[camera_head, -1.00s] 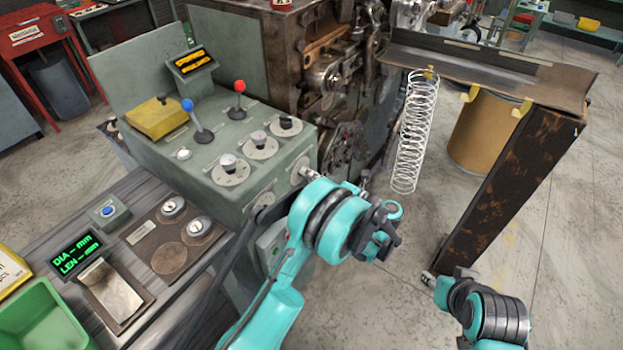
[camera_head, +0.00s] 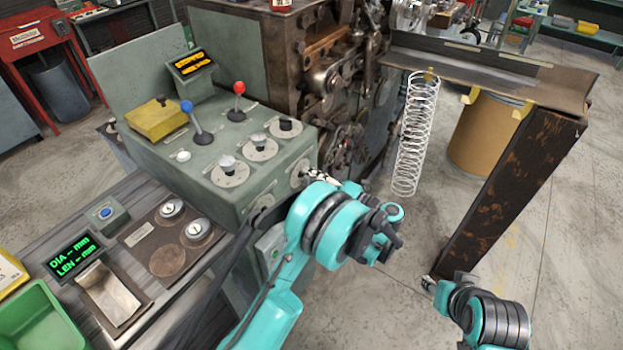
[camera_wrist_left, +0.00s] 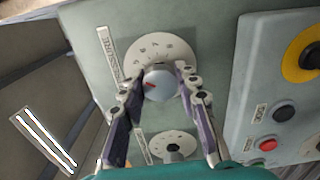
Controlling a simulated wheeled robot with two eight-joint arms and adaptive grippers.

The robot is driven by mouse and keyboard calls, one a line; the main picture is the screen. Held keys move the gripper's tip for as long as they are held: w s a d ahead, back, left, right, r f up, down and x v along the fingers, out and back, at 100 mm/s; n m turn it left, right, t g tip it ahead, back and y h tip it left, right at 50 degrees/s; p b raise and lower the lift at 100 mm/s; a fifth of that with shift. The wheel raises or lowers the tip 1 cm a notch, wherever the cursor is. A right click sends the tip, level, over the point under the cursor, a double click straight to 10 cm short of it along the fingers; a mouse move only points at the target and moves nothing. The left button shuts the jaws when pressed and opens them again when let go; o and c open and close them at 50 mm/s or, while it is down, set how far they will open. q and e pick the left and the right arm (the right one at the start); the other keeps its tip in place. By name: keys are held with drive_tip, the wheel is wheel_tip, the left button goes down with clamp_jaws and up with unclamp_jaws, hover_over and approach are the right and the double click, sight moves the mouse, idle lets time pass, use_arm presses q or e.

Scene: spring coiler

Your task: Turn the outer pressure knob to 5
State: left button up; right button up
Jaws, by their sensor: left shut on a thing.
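The outer pressure knob (camera_wrist_left: 160,86) is a pale round cap with a red mark on a cream dial plate, beside a "PRESSURE" label (camera_wrist_left: 107,57). The red mark sits on the cap's left part in the left wrist view; the dial's small numerals are too blurred to read surely. My left gripper (camera_wrist_left: 158,88) is shut on the knob, one finger on each side. In the head view my left gripper (camera_head: 316,176) is at the green console's front face, and its wrist partly hides the contact. My right gripper (camera_head: 429,284) is low at the right, its fingers too small to judge.
A second dial (camera_wrist_left: 173,147) lies close below the held knob in the wrist view. A panel with buttons (camera_wrist_left: 268,145) stands to the right. The green console (camera_head: 205,165) carries levers and top knobs. A wire coil (camera_head: 415,135) hangs beyond my left arm.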

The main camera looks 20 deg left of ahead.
use_arm(q)
drive_tip(key=o, duration=1.2)
drive_tip(key=v, duration=1.2)
